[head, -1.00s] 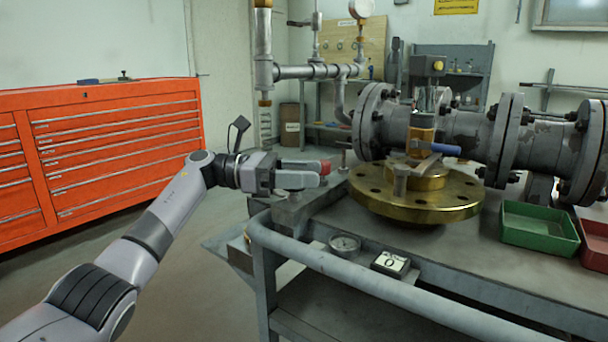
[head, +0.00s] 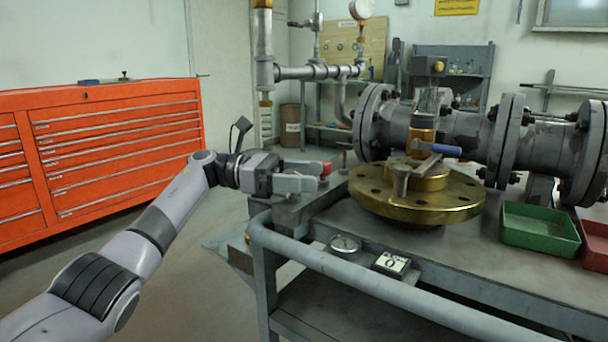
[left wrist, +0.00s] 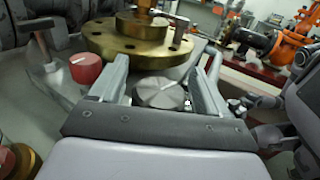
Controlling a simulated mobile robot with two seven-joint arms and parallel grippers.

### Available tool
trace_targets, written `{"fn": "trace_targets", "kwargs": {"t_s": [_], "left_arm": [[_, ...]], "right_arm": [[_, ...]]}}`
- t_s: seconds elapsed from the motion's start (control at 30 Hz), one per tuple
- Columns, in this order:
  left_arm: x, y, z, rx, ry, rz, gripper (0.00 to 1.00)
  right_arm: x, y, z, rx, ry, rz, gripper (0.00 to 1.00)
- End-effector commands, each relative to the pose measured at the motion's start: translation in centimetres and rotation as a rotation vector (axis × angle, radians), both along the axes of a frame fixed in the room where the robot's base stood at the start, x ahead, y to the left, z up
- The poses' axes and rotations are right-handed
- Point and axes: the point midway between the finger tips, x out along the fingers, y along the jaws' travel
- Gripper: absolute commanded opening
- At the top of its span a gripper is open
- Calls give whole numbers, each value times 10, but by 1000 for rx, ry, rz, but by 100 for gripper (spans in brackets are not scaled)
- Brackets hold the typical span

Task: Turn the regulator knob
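My left gripper (head: 318,175) is open at the left end of the bench; it also shows in the left wrist view (left wrist: 165,72). A grey faceted knob (left wrist: 158,93) lies between its spread fingers, and I see no clear contact. A red round knob (left wrist: 86,69) with a white mark stands outside the left finger in that view. The red knob (head: 326,168) is partly hidden behind the fingertips in the head view. Nothing labels either one as the regulator knob. My right gripper is not in view.
A brass flange (head: 418,205) and a flanged pipe valve (head: 470,135) stand on the bench. A round gauge (head: 344,244) and a small display (head: 390,264) sit near the front rail (head: 350,280). A green tray (head: 540,228) is at right. A red tool cabinet (head: 120,150) is at left.

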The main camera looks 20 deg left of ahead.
Motion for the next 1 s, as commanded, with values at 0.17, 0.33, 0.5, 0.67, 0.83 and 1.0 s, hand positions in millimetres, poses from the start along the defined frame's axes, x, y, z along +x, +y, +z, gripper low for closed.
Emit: {"fn": "trace_targets", "kwargs": {"t_s": [0.17,0.33,0.5,0.67,0.83,1.0], "left_arm": [[0,1,1,-2,-2,1,76],[-2,20,3,-1,-1,4,76],[-5,49,3,-1,-1,5,76],[-8,66,1,-1,0,2,76],[-9,72,1,-1,-1,1,76],[-9,71,1,-1,-1,1,76]], "right_arm": [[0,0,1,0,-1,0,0],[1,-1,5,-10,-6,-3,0],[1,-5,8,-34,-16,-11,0],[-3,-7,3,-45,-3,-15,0],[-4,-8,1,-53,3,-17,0],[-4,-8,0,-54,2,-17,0]]}}
